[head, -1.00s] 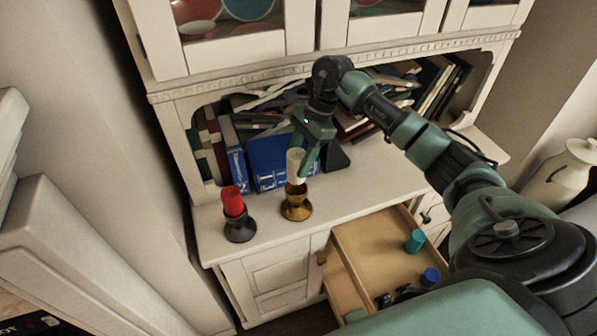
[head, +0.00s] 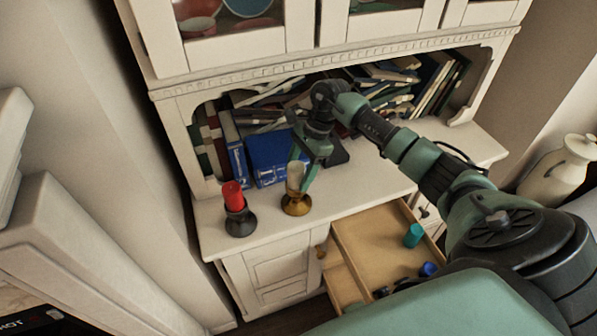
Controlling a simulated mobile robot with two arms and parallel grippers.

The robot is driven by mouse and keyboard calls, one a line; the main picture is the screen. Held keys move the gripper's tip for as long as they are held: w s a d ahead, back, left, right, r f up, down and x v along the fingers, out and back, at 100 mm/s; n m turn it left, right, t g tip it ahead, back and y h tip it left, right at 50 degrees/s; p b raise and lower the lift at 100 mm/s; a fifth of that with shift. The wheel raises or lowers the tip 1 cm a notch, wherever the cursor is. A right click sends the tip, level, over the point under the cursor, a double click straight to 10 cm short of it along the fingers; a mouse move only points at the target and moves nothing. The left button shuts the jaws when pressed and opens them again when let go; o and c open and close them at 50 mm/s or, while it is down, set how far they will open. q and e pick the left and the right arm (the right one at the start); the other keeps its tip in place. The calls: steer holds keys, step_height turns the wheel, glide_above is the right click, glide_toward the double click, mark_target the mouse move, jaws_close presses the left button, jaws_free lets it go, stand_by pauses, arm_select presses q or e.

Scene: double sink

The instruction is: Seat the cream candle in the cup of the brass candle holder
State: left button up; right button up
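The brass candle holder (head: 296,206) stands upright on the sideboard top. The cream candle (head: 295,177) is upright at the holder's cup, its lower end at or inside the cup; the exact fit is too small to tell. My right gripper (head: 301,172) reaches down from behind and to the right, with its fingers around the candle. It looks shut on the candle, though the far finger is partly hidden. My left gripper is not in view.
A red candle in a dark holder (head: 239,222) stands just left of the brass one. Blue books (head: 268,158) lean in the shelf behind. An open drawer (head: 372,246) below right holds a teal cylinder (head: 413,235) and a blue one (head: 428,269).

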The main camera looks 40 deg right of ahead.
steer(key=shift+r, duration=0.15)
steer(key=shift+r, duration=0.2)
steer(key=b+v, duration=0.3)
steer(key=v, duration=0.8)
steer(key=shift+d+r, duration=0.2)
steer(key=shift+r, duration=0.1)
